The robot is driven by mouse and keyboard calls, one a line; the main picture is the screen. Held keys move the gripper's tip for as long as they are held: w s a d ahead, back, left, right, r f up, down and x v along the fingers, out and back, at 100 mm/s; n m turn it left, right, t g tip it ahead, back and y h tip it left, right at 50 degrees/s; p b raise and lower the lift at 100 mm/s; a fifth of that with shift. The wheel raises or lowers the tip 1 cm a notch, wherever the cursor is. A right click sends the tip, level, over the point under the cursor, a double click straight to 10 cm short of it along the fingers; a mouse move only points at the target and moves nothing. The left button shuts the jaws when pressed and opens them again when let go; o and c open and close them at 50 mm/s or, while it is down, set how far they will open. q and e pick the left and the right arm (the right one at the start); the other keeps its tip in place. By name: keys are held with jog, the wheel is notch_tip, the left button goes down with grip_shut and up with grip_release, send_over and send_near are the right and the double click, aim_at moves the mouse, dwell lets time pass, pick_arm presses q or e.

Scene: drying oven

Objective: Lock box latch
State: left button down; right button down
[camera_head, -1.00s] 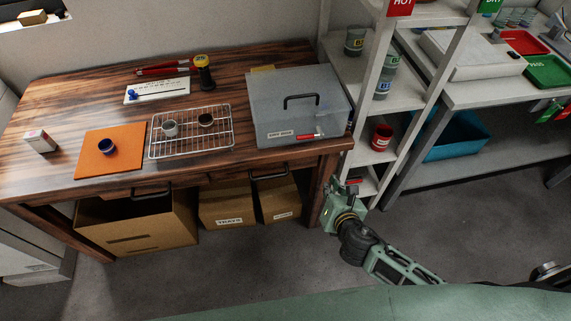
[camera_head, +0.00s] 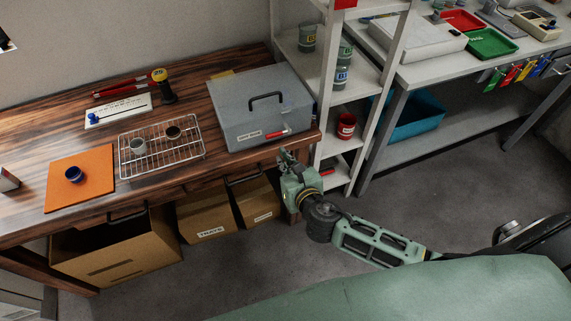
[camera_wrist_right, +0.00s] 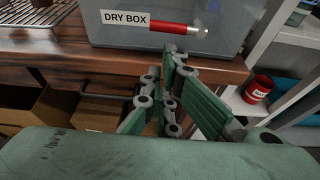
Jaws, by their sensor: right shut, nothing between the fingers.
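The grey translucent box (camera_head: 246,117) stands on the right end of the wooden table, with its lid down and a black handle (camera_head: 266,98) on top. Its front carries a "DRY BOX" label (camera_wrist_right: 125,19) and a red latch (camera_head: 274,134) lying sideways. In the right wrist view the red latch (camera_wrist_right: 172,27) ends in a metallic tip at right. My right gripper (camera_head: 285,157) is shut and empty, below and in front of the box near the table's front edge. In the wrist view its fingertips (camera_wrist_right: 172,50) show just under the latch, apparently apart from it. My left gripper is not in view.
The wooden table (camera_head: 55,130) also bears a wire rack (camera_head: 185,160) and an orange mat (camera_head: 95,185). A shelf unit (camera_head: 352,85) stands close to the right of the box. Cardboard boxes (camera_head: 120,245) sit under the table. The floor at right is clear.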

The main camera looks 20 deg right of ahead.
aim_at(279, 134)
jog(key=x, duration=0.6)
jog(key=shift+a+r+m+y, duration=0.25)
jog(key=shift+r+m+y, duration=0.15)
jog(key=shift+r+m, duration=0.15)
dwell(0.5)
notch_tip(279, 134, up, 8)
jog(key=d+m+t+y+b, duration=0.2)
jog(key=m+y, duration=0.3)
jog(key=m, duration=0.8)
jog(key=shift+t+b, duration=0.4)
jog(key=shift+b, duration=0.05)
jog(key=shift+m, duration=0.25)
